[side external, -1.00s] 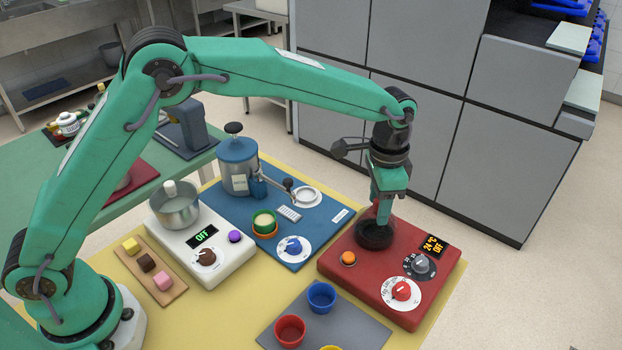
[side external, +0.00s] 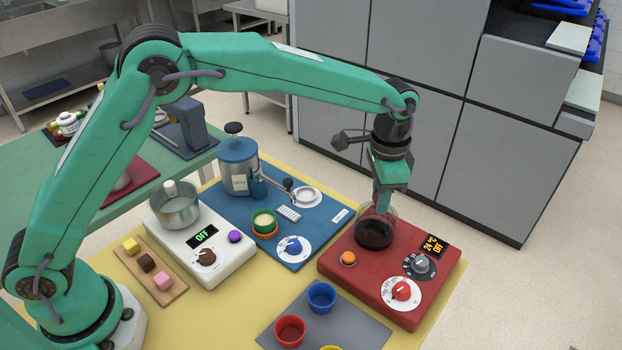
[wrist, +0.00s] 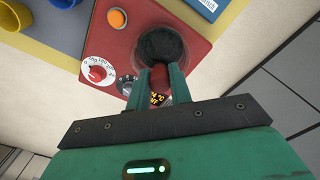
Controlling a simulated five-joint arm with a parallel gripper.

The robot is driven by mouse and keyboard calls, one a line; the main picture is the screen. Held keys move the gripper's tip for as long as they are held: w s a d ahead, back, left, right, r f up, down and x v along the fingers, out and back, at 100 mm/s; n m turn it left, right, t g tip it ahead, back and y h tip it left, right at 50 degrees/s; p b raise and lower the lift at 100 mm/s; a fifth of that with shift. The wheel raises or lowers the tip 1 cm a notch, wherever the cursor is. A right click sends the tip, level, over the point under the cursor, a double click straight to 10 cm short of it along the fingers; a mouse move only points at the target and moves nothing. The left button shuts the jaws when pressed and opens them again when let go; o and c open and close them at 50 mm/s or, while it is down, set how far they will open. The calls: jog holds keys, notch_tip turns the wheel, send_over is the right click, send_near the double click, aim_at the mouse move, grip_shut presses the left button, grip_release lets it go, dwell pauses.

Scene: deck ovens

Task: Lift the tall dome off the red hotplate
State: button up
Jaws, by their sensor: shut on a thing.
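The red hotplate (side external: 340,268) stands at the right of the table, with a dark round plate (side external: 374,235) at its back. The tall dome (side external: 391,218) is clear, and its faint outline shows over the dark plate. I cannot tell how much gap there is between its rim and the plate. My gripper (side external: 382,207) points down over the plate and is shut on the dome's red knob. In the wrist view the red knob (wrist: 160,78) sits between my two fingers (wrist: 160,73), with the dark plate beyond it.
The hotplate has an orange button (side external: 348,258), a red dial (side external: 401,291), a grey dial (side external: 420,263) and a display reading 24 °C OFF (side external: 433,245). A grey mat (side external: 350,325) with cups lies in front. A blue board (side external: 325,234) lies to the left.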

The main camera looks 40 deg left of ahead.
notch_tip(320, 180, up, 2)
jog(key=shift+r, duration=0.25)
jog(key=s+d+r, duration=0.6)
jog(key=s+r, duration=0.1)
jog(key=s, duration=0.3)
dwell(0.4)
